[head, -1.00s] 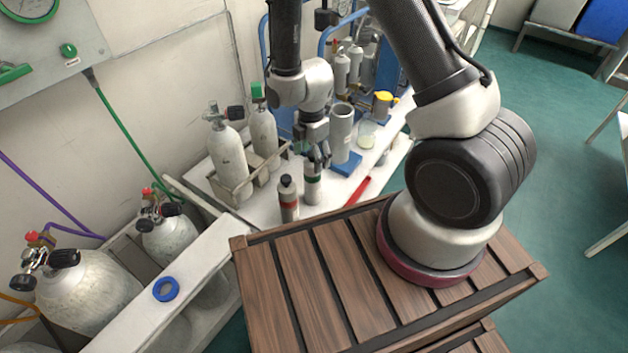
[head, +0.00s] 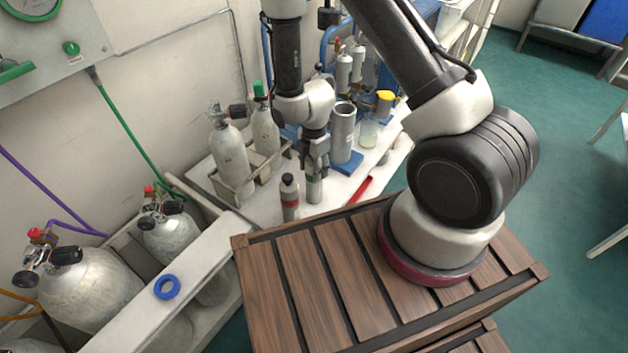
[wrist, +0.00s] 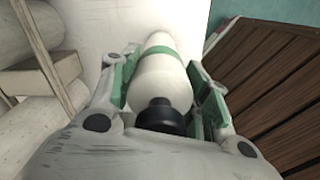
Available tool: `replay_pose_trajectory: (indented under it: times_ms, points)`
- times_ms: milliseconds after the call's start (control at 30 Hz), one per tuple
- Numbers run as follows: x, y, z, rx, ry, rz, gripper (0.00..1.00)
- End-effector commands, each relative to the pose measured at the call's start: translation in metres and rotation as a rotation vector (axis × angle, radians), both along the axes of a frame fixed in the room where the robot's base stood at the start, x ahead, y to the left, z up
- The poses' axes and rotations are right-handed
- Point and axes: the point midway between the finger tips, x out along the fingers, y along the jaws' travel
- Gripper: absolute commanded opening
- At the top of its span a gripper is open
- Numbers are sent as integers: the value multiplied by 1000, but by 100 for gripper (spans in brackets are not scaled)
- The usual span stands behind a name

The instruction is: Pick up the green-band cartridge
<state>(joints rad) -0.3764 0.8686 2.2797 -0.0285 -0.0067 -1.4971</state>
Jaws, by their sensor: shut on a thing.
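The green-band cartridge (wrist: 160,82) is a pale cylinder with a green band and a black cap, seen from above in the wrist view. My gripper (wrist: 164,84) is shut on it, with one green-padded finger on each side. In the head view the cartridge (head: 314,188) stands upright on the white bench, its upper part hidden by my gripper (head: 315,168). I cannot tell whether its base touches the bench. A red-band cartridge (head: 289,199) with a dark cap stands just to its left.
A grey tube on a blue base (head: 343,135) stands close behind on the right. A red-handled thing (head: 359,190) lies to the right. A rack (head: 228,190) with two cylinders stands at the left. The wooden slatted top (head: 310,275) lies in front.

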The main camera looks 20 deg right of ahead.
Motion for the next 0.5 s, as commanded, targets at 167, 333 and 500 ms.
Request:
replay_pose_trajectory:
  times_ms: [167, 333, 500]
  points:
    - [0, 0, 0, 0, -1, 0, 0]
    - [0, 0, 1, 0, -1, 0, 0]
    - [1, 0, 13, 1, -2, -1, 0]
